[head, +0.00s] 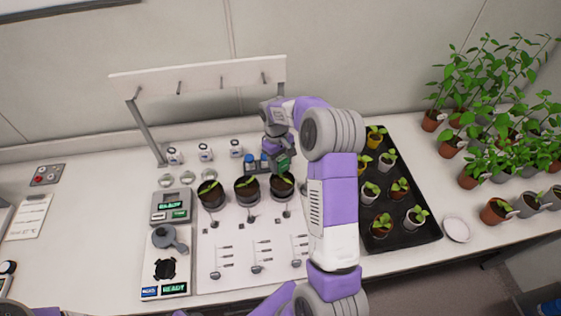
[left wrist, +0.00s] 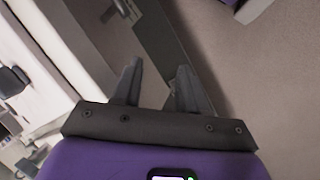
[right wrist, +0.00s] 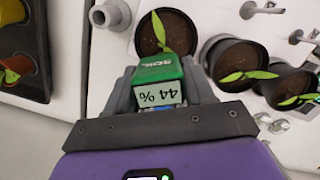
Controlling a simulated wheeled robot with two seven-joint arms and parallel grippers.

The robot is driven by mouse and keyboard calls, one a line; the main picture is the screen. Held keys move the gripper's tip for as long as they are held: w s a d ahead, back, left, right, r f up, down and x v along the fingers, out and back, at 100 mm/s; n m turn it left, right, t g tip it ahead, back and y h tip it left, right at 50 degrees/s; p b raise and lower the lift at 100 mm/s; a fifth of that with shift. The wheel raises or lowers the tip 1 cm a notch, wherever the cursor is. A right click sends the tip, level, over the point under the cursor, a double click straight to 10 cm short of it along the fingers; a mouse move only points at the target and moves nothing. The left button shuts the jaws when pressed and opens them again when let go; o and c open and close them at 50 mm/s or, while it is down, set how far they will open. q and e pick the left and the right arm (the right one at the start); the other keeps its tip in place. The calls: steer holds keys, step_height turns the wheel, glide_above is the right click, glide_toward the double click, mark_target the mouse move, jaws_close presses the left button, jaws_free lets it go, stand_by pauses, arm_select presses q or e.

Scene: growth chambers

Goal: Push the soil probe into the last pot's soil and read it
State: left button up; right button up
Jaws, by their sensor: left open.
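The green soil probe (right wrist: 159,82) is between the fingers of my right gripper (right wrist: 160,88), which is shut on it. Its small display reads 44 %, upside down in the right wrist view. The dark last pot (right wrist: 177,24) with soil and a seedling is right beyond the probe; in the head view this pot (head: 282,188) is the rightmost of three, with my right gripper (head: 281,161) over it. The probe's tip is hidden, so its depth in the soil does not show. My left gripper (left wrist: 156,80) is open and empty, over the floor.
Two more potted seedlings (head: 246,190) (head: 211,195) stand left of the last pot on a white mat (head: 230,277). A black tray (head: 411,240) of seedlings is at the right. A hook rack (head: 200,78) stands behind.

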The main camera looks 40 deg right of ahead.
steer(key=o, duration=0.5)
steer(key=shift+r, duration=0.15)
steer(key=r, duration=0.5)
steer(key=w+r, duration=0.1)
steer(key=r, duration=0.1)
steer(key=shift+r, duration=0.15)
steer(key=shift+r+p, duration=0.1)
steer(key=shift+p, duration=0.2)
